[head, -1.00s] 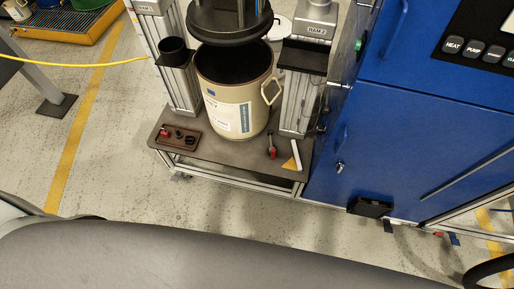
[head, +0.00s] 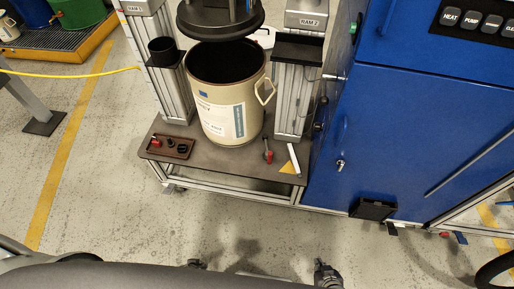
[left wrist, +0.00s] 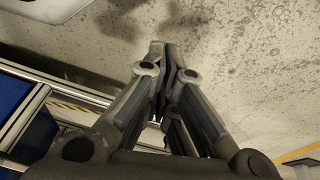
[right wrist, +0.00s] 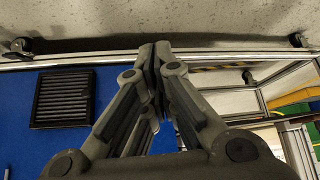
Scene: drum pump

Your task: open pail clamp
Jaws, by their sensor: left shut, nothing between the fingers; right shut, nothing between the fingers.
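The beige pail (head: 228,118), with a label and a side handle, stands upright and open-topped on the grey base plate (head: 212,160) below a raised black round plate (head: 222,22). A small red-handled lever (head: 268,156) is on the base plate at the pail's front right; I cannot tell whether it is the clamp, or open or shut. My left gripper (head: 197,264) and right gripper (head: 321,265) show at the head view's bottom edge, well in front of the stand. Both are shut and empty in the left wrist view (left wrist: 161,50) and right wrist view (right wrist: 160,50).
Grey ram columns (head: 172,85) flank the pail. A blue cabinet (head: 400,130) stands right. The floor in front of the stand is clear.

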